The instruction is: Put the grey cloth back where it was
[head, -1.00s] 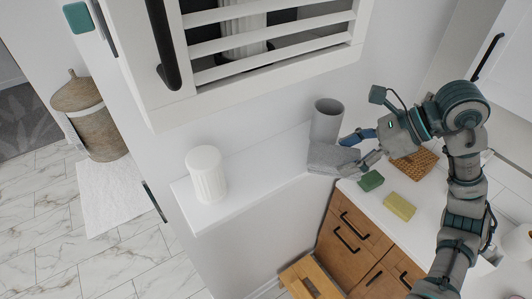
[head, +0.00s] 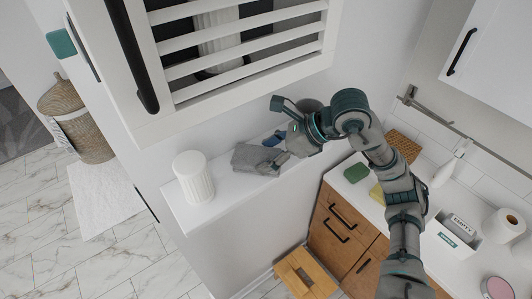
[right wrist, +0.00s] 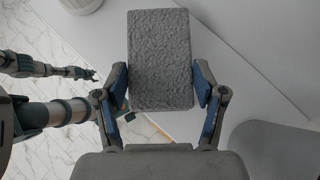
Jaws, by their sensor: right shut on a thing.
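The grey cloth (head: 258,158) is over the white ledge in the head view, just right of the white ribbed canister. It also shows in the right wrist view (right wrist: 160,58) as a rough grey slab between the two fingers. My right gripper (head: 284,158) is shut on the cloth's right end; it also shows in the right wrist view (right wrist: 160,88). Whether the cloth touches the ledge, I cannot tell. My left gripper is not in the head view.
The white ledge (head: 225,205) bears the white ribbed canister (head: 194,177) at its left. A grey cylinder (head: 309,105) is mostly hidden behind my right arm. A slatted white cabinet (head: 160,110) hangs above. A green sponge (head: 356,172) lies on the counter at right.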

